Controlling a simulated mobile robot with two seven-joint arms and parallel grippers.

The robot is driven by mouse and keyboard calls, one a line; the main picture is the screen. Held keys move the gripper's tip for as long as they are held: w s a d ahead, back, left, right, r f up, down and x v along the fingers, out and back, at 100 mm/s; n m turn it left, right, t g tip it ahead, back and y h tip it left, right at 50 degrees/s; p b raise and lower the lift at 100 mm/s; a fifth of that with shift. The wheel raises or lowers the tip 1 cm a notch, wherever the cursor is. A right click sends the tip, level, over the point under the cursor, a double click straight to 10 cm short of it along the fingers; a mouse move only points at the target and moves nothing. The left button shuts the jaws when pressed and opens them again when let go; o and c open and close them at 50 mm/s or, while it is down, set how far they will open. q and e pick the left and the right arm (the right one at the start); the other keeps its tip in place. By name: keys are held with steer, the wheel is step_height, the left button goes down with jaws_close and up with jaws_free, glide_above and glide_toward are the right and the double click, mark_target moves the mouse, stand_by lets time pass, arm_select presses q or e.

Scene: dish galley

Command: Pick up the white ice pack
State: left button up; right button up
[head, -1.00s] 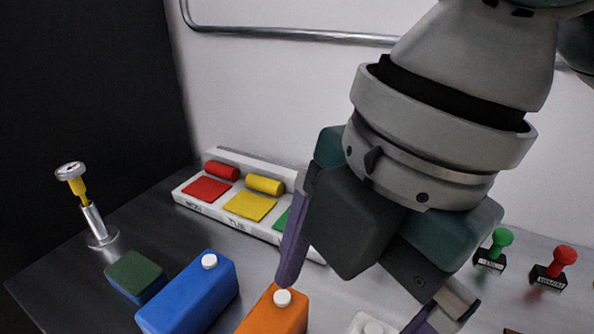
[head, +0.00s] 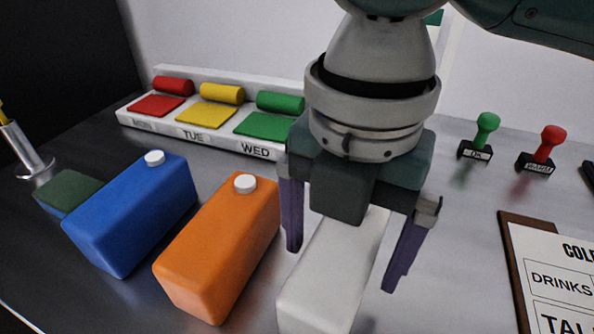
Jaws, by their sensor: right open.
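The white ice pack (head: 330,284) is a block lying on the steel counter, to the right of the orange ice pack (head: 221,247). Its far end is hidden behind my right gripper (head: 345,268). The gripper points down over it, open, with one purple finger on the left side of the white pack and the other on its right side. A gap shows between the right finger and the pack; contact on the left cannot be told. The blue ice pack (head: 133,214) stands left of the orange one. My left gripper is not in view.
A white label rack (head: 199,133) with red, yellow and green pieces stands along the back. A green stamp (head: 484,137) and a red stamp (head: 543,150) stand at right, near a clipboard (head: 515,262). A green-topped sponge (head: 68,189) and a metal post (head: 24,150) are at left.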

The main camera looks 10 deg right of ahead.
step_height(320, 180, down, 2)
steer(key=shift+f, duration=0.1)
jaws_close()
stand_by(0.8)
